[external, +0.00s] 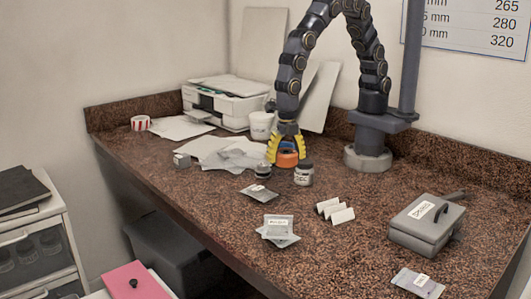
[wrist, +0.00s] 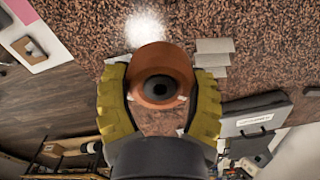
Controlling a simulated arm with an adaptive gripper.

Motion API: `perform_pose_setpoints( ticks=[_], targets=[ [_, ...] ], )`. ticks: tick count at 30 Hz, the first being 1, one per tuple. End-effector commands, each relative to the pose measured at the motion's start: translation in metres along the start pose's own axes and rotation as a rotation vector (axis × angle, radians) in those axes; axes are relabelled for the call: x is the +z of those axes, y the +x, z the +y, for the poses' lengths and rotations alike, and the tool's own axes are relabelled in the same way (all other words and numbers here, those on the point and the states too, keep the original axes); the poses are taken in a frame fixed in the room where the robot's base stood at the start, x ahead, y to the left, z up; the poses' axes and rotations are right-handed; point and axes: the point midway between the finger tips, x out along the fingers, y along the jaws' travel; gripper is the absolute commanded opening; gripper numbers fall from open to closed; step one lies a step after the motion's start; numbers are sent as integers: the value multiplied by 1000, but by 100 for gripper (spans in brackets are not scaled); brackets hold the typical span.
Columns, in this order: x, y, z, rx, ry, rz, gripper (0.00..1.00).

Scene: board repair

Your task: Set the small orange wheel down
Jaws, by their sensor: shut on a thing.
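The small orange wheel (external: 287,159) is between the yellow fingers of my gripper (external: 287,161) over the speckled counter (external: 395,180). In the wrist view the orange wheel (wrist: 151,58) shows its round face and dark centre hole, with a yellow finger of my gripper (wrist: 162,75) pressed on each side. My gripper is shut on the wheel. I cannot tell whether the wheel's underside touches the counter.
Two small jars (external: 303,175) (external: 262,171) stand just in front of my gripper. Loose papers (external: 213,150) and a white cup (external: 262,125) are close by. Grey packets (external: 278,229), a folded white card (external: 335,211) and a grey box (external: 428,222) lie nearer the front.

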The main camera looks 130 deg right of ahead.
Motion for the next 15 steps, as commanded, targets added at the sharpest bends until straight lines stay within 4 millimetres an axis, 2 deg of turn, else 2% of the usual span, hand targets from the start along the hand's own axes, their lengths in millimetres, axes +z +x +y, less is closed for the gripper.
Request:
perform_pose_setpoints(
  ticks=[1, 7, 11, 15],
  targets=[
    [28, 0, 13, -1, 63, 1, 27],
    [134, -1, 43, 0, 278, 1, 27],
    [205, -1, 48, 0, 415, 1, 27],
    [281, -1, 39, 0, 564, 2, 27]
  ],
)
